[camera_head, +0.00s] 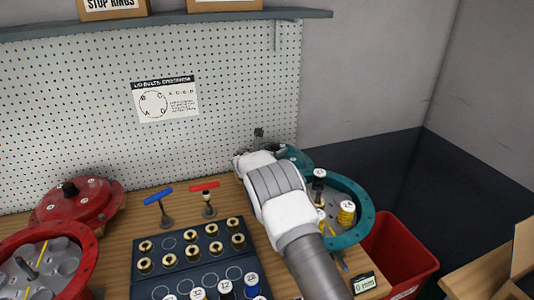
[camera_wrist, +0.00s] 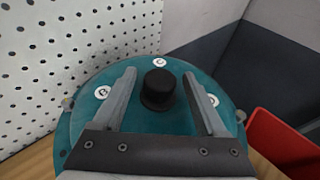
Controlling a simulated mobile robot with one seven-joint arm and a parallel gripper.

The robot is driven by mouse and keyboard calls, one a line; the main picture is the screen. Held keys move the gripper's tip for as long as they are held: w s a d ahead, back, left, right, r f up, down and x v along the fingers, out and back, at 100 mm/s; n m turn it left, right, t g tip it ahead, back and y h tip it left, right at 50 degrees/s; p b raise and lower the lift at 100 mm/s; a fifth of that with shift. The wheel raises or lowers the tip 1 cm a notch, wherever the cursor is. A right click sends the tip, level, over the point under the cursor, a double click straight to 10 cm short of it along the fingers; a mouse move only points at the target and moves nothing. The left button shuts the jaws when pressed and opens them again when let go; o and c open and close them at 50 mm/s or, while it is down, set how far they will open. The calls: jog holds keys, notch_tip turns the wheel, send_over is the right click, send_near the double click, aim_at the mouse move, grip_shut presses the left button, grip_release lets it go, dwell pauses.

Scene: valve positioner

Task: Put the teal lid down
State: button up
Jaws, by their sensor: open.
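The teal lid (camera_wrist: 180,119) fills the middle of the wrist view, with a black knob (camera_wrist: 158,90) on top and round white letter labels on its face. In the head view only part of the lid (camera_head: 295,156) shows beyond my arm, at the back right of the bench near the pegboard. My gripper (camera_wrist: 167,80) is open, its two fingers on either side of the knob with a gap showing on both sides. In the head view my arm hides the fingertips. I cannot tell exactly what lies beneath the lid.
A teal ring housing (camera_head: 367,215) with parts inside stands in front of the lid. A red bin (camera_head: 408,250) is at right. A red lid (camera_head: 78,200), red housing (camera_head: 85,262), blue and red T-handle tools (camera_head: 159,195) and a dark tray (camera_head: 190,277) are left of my arm.

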jog(key=v, duration=1.1)
jog(key=shift+s+b, duration=0.2)
jog(key=shift+b, duration=0.25)
